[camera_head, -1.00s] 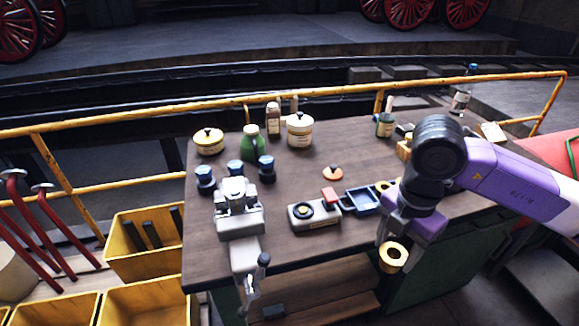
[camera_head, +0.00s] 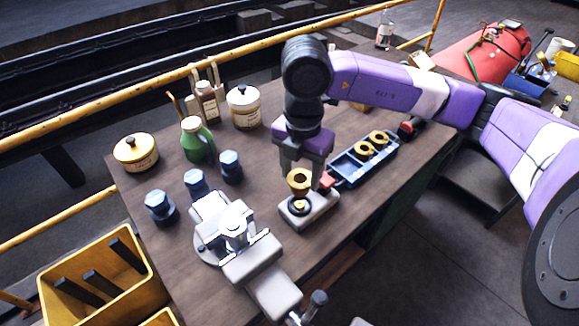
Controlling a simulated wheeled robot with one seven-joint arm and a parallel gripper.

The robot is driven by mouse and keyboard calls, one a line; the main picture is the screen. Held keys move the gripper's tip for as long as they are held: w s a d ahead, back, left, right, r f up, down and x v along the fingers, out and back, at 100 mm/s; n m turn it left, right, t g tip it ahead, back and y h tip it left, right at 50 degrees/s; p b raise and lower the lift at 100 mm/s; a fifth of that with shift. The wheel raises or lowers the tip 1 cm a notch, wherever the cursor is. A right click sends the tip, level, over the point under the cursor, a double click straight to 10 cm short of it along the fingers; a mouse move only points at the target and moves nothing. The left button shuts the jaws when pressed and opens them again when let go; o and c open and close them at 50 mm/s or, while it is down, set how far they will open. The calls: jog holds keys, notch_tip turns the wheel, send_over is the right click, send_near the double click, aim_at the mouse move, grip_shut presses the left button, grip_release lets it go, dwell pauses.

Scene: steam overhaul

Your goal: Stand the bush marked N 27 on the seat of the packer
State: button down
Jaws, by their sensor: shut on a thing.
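My gripper (camera_head: 297,162) points down and is shut on a brass bush (camera_head: 299,181). The bush is upright, flange up, over a grey block with a dark round seat (camera_head: 299,209), which looks like the packer. I cannot tell whether the bush touches the seat or is just above it. No marking on the bush is readable. Two more brass bushes, one nearer (camera_head: 364,148) and one farther (camera_head: 378,137), stand in a blue tray (camera_head: 345,170) to the right.
A grey vice (camera_head: 240,245) stands at the front left, with several blue-capped plugs (camera_head: 196,184) behind it. A green bottle (camera_head: 197,142), a cream tin (camera_head: 244,108) and a yellow tin (camera_head: 136,152) stand farther back. A red piece (camera_head: 327,180) lies close behind the block.

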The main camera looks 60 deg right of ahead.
jog(key=shift+f+b, duration=1.15)
jog(key=shift+f, duration=1.15)
jog(key=shift+b, duration=0.65)
jog(key=shift+f+b, duration=1.05)
jog(key=shift+b, duration=0.1)
dwell(0.3)
jog(key=shift+c, duration=2.1)
grip_release()
notch_tip(320, 180, up, 9)
jog(key=p, duration=0.4)
